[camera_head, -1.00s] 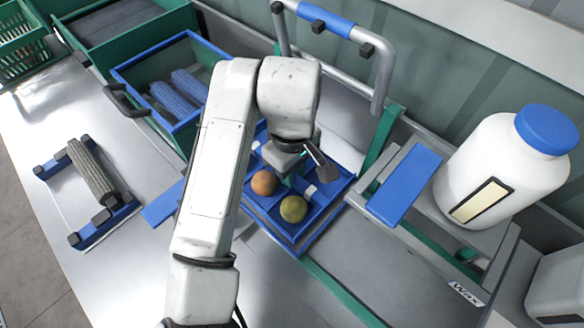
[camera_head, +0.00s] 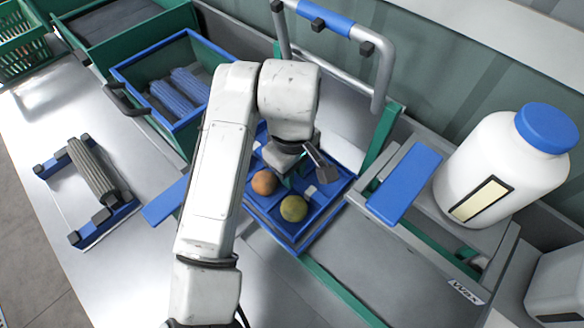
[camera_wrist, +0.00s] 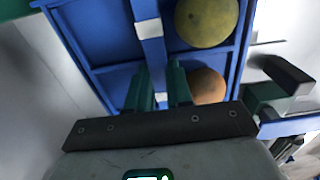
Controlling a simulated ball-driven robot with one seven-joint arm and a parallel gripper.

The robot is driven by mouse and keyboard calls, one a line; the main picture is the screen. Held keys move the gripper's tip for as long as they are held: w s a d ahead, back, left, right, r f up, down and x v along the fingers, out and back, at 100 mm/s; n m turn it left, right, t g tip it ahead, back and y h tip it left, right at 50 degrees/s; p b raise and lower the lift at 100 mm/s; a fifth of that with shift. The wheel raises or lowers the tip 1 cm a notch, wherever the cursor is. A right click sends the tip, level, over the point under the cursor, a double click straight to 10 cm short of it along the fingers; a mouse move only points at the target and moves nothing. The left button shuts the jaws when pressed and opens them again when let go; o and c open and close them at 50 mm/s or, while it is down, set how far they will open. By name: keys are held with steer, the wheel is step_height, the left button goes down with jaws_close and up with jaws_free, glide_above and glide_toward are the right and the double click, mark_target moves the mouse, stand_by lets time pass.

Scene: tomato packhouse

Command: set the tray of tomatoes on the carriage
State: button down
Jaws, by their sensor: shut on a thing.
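The blue tray (camera_head: 326,216) lies in the middle of the head view, partly covered by my arm. It holds an orange tomato (camera_head: 264,183) and a yellow-green tomato (camera_head: 293,208); both also show in the wrist view, along the tray's right side. My gripper (camera_wrist: 160,84) is shut on the tray's middle bar (camera_wrist: 148,28), its green fingers either side of it. The carriage appears to be the frame with green rails (camera_head: 340,287) and a tall grey handle (camera_head: 380,80) around the tray. Whether the tray touches it is hidden.
A blue-rimmed bin (camera_head: 150,70) with ribbed blue rolls stands at the back left. A roller stand (camera_head: 95,175) is on the left bench. A blue pad (camera_head: 405,183) and a large white jar (camera_head: 500,165) stand to the right, close to the tray.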

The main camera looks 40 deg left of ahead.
steer(key=shift+f, duration=0.25)
steer(key=c, duration=0.9)
jaws_free()
steer(key=shift+c, duration=0.2)
steer(key=c, duration=0.3)
steer(key=shift+r, duration=0.1)
step_height(320, 180, up, 7)
steer(key=p, duration=0.8)
